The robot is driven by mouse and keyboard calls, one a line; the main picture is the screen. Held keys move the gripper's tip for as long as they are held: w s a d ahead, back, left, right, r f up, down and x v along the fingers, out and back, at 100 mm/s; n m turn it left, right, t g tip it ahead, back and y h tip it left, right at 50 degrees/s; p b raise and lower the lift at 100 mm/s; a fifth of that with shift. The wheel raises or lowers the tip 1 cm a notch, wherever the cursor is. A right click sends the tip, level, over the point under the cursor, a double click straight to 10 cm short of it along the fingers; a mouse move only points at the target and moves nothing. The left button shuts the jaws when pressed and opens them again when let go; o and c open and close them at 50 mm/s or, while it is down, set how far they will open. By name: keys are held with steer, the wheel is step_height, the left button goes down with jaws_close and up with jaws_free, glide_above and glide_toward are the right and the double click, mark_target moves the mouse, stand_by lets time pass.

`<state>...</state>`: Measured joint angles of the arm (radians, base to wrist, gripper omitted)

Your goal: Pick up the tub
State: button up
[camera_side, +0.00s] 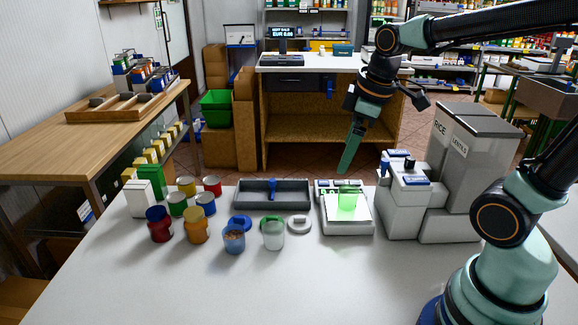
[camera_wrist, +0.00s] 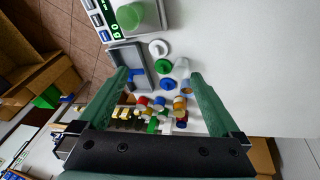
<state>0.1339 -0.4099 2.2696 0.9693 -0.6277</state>
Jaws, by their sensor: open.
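A translucent green tub (camera_side: 347,199) stands on the white scale (camera_side: 348,227), in the right middle of the counter. In the wrist view, the green tub (camera_wrist: 130,16) shows at the top, near the scale's display. A clear tub (camera_side: 273,236) and a bluish tub with brown contents (camera_side: 234,241) stand farther left on the counter. My gripper (camera_side: 346,168) hangs above and behind the scale, its fingers pointing down, apart from the green tub. In the wrist view my gripper (camera_wrist: 160,76) has its fingers wide apart with nothing held between them.
A blue lid (camera_side: 240,222), green lid and white lid (camera_side: 299,225) lie by the tubs. A grey tray (camera_side: 272,194) lies left of the scale; jars and cans stand left. Grey bins (camera_side: 470,150) stand right. The front counter is clear.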

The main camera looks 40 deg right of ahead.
steer(key=w+d+f+n+g, duration=0.4)
steer(key=d+f+n, duration=0.2)
steer(key=d+n, duration=0.4)
glide_toward(348, 192)
steer(key=s+a+f, duration=0.1)
steer(key=s+f, duration=0.1)
steer(key=shift+y, duration=0.3)
steer(key=shift+w+a+f, duration=0.1)
steer(key=shift+f, duration=1.55)
steer(key=shift+w+a+f, duration=0.1)
steer(key=shift+f, duration=1.55)
steer(key=shift+c, duration=0.3)
